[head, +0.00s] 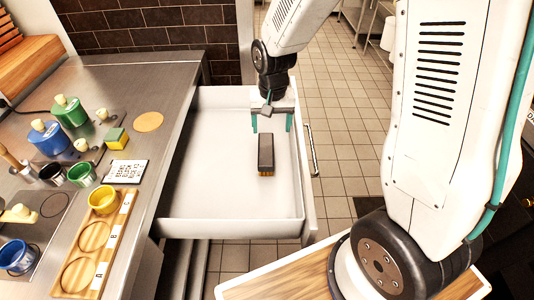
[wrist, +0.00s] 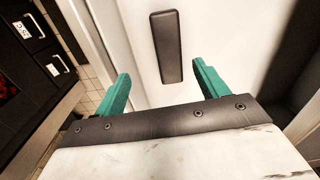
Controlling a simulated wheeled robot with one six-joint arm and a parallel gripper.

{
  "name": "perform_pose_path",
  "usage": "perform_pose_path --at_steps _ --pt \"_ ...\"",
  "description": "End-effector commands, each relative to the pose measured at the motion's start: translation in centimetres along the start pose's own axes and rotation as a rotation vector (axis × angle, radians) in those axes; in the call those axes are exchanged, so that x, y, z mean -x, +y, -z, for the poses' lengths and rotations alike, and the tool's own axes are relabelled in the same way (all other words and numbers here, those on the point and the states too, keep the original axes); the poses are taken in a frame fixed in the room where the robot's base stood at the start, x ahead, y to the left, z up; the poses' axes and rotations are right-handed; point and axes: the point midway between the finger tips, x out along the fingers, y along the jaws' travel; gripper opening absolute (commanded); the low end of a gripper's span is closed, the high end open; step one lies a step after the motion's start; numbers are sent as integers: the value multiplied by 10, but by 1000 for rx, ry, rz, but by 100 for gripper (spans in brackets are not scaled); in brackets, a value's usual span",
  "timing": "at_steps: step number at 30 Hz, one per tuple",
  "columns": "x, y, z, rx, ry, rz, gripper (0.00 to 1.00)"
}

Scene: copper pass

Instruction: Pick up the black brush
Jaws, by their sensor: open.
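The black brush (head: 265,151) lies in the open white drawer (head: 210,200), right of its middle, with tan bristles showing along its lower edge. Its long side runs toward and away from the head camera. In the wrist view the brush (wrist: 167,47) shows as a dark bar beyond and between the two teal fingers. My gripper (head: 271,124) is open and empty over the drawer, just behind the brush in the head view. In the wrist view the gripper's fingers (wrist: 160,82) are spread wider than the brush, and nothing is between the tips.
The drawer's right front wall with a handle (head: 312,150) stands close to the gripper. The steel counter (head: 150,80) at left carries a yellow-green sponge (head: 116,138), a wooden board (head: 118,235) with a yellow cup, and several bottles. The rest of the drawer floor is clear.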

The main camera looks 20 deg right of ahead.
Motion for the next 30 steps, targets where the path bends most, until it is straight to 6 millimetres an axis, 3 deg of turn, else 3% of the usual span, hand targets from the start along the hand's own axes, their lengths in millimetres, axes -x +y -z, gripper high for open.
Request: perform_pose_path --at_steps 1,3,6,24,30 --pt "-19 -4 5 -13 -11 -4 73" --pt "-39 -8 10 -30 -15 -6 73" --pt "-58 -12 15 -49 -17 -7 73" --pt "-133 -10 19 -61 -21 -9 73" --pt "-147 -11 20 -61 -18 -8 73"
